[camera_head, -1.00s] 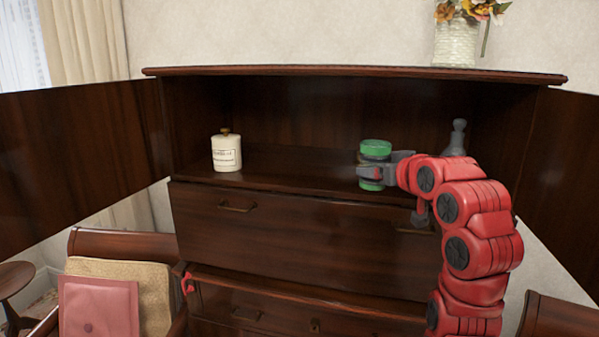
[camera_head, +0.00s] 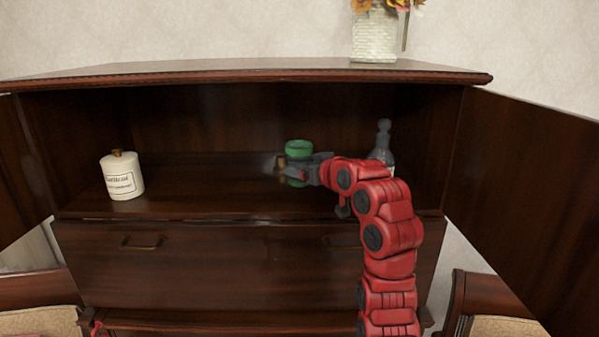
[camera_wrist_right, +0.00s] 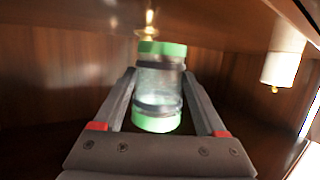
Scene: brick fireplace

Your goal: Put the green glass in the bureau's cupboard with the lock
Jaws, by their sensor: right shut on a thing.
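The green glass (camera_head: 298,147) is a clear vessel with green bands at top and bottom. My right gripper (camera_head: 288,170) is shut around its middle and holds it inside the bureau's open upper compartment. In the right wrist view the glass (camera_wrist_right: 159,82) is between the two fingers (camera_wrist_right: 159,100). The bureau (camera_head: 190,258) stands ahead with its upper doors open. A small brass-coloured thing (camera_wrist_right: 150,22) shows beyond the glass in the right wrist view; I cannot tell whether it is the lock.
A white lidded canister (camera_head: 122,176) stands at the left of the compartment. A grey bottle (camera_head: 384,143) stands at the right behind my arm. The open right door (camera_head: 530,205) flanks the opening. A flower vase (camera_head: 374,38) is on top. Shelf between canister and glass is clear.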

